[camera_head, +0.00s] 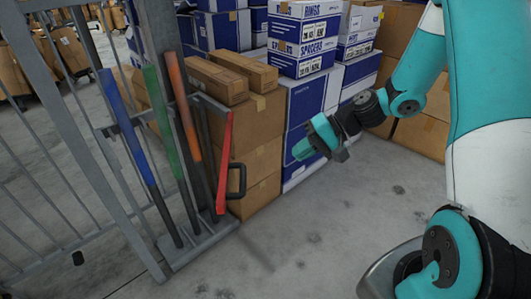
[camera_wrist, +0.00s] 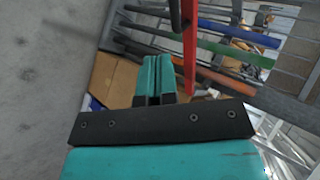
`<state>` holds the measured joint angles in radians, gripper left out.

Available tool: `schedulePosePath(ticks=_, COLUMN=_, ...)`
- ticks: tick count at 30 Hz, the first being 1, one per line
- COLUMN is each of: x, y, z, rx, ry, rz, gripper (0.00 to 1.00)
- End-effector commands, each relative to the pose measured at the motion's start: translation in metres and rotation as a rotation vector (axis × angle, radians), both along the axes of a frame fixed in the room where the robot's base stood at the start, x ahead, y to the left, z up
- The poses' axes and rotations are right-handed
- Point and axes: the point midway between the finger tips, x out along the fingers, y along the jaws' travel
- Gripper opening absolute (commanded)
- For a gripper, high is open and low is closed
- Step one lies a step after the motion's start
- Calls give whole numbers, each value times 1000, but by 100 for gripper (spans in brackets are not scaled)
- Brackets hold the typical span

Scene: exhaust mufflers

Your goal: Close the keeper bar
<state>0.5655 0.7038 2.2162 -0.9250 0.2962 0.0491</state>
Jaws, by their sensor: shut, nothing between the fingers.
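The red keeper bar (camera_head: 225,162) hangs from the end of a grey bracket on the right of the tool rack (camera_head: 205,238). A black loop handle (camera_head: 238,180) sticks out from its right side. The bar stands off to the right of the blue, green and orange-handled tools, not across them. In the wrist view the red bar (camera_wrist: 189,45) is just beyond and right of my fingers. My gripper (camera_head: 303,147) is right of the bar and apart from it in the head view. Its teal fingers are together and empty, also in the wrist view (camera_wrist: 153,78).
Cardboard boxes (camera_head: 250,135) are stacked close behind the bar. Blue and white boxes (camera_head: 310,100) stand behind my gripper. A grey metal fence (camera_head: 50,190) fills the left. The concrete floor (camera_head: 320,225) in front is clear.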

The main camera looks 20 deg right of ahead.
Motion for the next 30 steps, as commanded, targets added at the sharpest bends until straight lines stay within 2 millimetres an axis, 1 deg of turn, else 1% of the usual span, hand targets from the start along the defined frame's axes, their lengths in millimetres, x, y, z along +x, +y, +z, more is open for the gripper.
schedulePosePath(ticks=5, x=6, y=17, z=-17, rx=3, ry=2, rz=2, gripper=0)
schedulePosePath(ticks=16, x=27, y=74, z=-66, rx=1, ry=3, rz=4, gripper=0)
schedulePosePath(ticks=18, x=31, y=85, z=-66, rx=0, ry=0, rz=5, gripper=0)
schedulePosePath(ticks=22, x=37, y=99, z=-69, rx=0, ry=0, rz=3, gripper=0)
schedulePosePath(ticks=26, x=40, y=106, z=-70, rx=0, ry=-1, rz=1, gripper=0)
schedulePosePath(ticks=30, x=40, y=108, z=-70, rx=0, ry=0, rz=0, gripper=0)
